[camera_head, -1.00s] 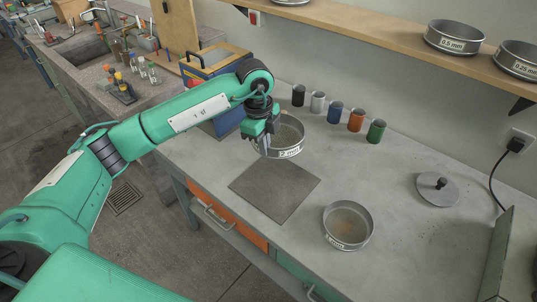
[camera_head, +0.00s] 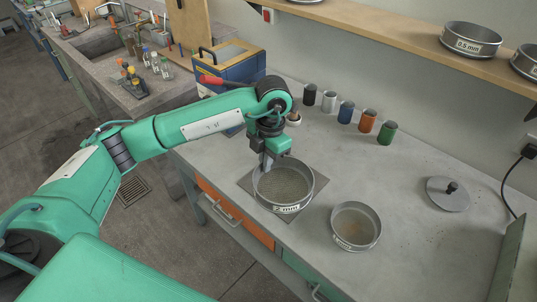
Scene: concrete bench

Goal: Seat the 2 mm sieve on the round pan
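The 2 mm sieve (camera_head: 290,208) is a round metal ring with a mesh floor and a white label. It is over the dark square mat (camera_head: 320,184) on the bench; I cannot tell whether it touches the mat. My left gripper (camera_head: 266,163) is at the sieve's far left rim, its fingers closed on the wall. A second round metal vessel (camera_head: 343,242) stands upright on the bench to the right, apart from the sieve. It has a white label too small to read and brown material inside; it may be the round pan. My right gripper is out of view.
A grey lid with a black knob (camera_head: 448,194) lies at the right. Several coloured canisters (camera_head: 347,112) line the back. Labelled sieves, one marked 0.5 mm (camera_head: 471,40), stand on the shelf (camera_head: 400,45). A blue case (camera_head: 231,66) is behind my arm. Bench between vessel and lid is clear.

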